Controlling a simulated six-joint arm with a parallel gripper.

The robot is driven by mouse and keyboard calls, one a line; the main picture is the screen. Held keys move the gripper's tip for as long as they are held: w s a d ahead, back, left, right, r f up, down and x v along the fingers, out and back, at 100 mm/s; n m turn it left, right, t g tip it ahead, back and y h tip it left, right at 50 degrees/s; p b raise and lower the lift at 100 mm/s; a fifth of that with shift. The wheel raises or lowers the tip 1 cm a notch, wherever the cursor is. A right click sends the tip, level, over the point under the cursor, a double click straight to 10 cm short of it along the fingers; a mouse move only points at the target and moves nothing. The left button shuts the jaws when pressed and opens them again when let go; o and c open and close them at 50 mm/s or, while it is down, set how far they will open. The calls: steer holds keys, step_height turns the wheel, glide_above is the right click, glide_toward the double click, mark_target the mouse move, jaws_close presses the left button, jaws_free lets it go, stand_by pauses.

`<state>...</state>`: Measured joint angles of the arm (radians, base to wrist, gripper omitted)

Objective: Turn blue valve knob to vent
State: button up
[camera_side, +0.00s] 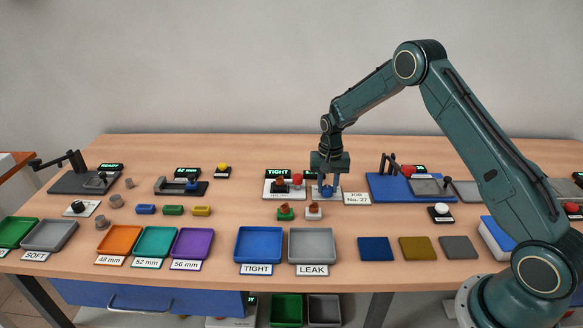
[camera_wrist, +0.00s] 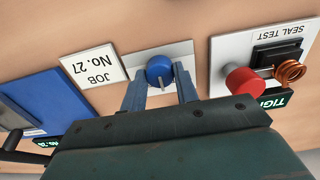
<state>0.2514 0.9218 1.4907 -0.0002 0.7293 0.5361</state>
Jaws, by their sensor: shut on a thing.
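The blue valve knob (camera_wrist: 159,72) sits on a small white plate (camera_wrist: 185,50) in the wrist view. It is round with a dark pointer line on it. In the side view the knob (camera_side: 326,191) is low between my fingers. My gripper (camera_wrist: 159,90) points down at the knob, one blue-grey finger on each side of it. In the side view my gripper (camera_side: 327,188) is shut on the knob. The lettering on the knob's plate cannot be read in either view.
A "JOB No. 27" card (camera_wrist: 94,66) lies on the other side. Blue (camera_side: 239,257) and grey (camera_side: 293,258) trays stand in front.

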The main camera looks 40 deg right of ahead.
mark_target(327, 187)
steer(key=m, duration=0.4)
steer(key=shift+m, duration=0.3)
steer(key=m, duration=0.4)
steer(key=shift+m, duration=0.3)
steer(key=o, duration=1)
steer(key=shift+r, duration=0.1)
step_height(327, 187, up, 14)
steer(key=shift+f, duration=0.15)
